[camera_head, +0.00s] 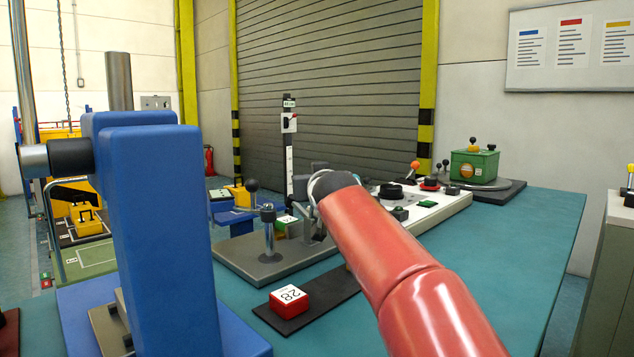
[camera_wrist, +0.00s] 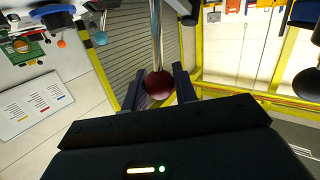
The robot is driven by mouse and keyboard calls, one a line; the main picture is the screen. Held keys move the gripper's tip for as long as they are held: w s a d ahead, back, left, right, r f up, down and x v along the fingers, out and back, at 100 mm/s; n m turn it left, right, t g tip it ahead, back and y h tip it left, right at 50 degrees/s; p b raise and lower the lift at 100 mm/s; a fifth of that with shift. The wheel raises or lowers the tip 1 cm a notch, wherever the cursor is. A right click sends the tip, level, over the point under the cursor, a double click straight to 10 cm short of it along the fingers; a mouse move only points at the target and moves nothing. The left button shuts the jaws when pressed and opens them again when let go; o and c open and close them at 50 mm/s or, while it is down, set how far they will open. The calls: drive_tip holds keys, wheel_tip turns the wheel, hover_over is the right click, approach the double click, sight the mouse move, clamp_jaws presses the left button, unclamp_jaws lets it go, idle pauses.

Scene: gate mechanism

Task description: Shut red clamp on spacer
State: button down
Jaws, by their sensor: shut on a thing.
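In the wrist view, a dark red ball knob (camera_wrist: 159,85) on a bright metal lever (camera_wrist: 156,35) sits between the two dark fingers of my gripper (camera_wrist: 159,76), which is shut on it. In the head view my gripper (camera_head: 306,200) is at the far side of a grey base plate (camera_head: 240,262), partly hidden by my red arm. The red clamp's body is hidden there. A green block with a white label (camera_head: 287,224) stands on the plate beside my gripper. I cannot tell whether it is the spacer.
A red block marked 28 (camera_head: 290,299) lies on a dark strip in front. A white panel with knobs (camera_head: 440,205) and a green box (camera_head: 475,165) are right. The teal bench (camera_head: 530,240) is clear at right.

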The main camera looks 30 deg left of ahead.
drive_tip(key=c, duration=1.1)
unclamp_jaws()
drive_tip(key=shift+s+a+f, duration=0.15)
drive_tip(key=shift+s+a, duration=0.1)
drive_tip(key=shift+a, duration=0.15)
drive_tip(key=shift+c, duration=0.2)
drive_tip(key=shift+d, duration=0.1)
drive_tip(key=shift+s+d+b, duration=0.35)
drive_tip(key=shift+b, duration=0.05)
drive_tip(key=b+v, duration=0.3)
drive_tip(key=v, duration=0.3)
drive_tip(key=shift+s+d, duration=0.15)
drive_tip(key=shift+s, duration=0.2)
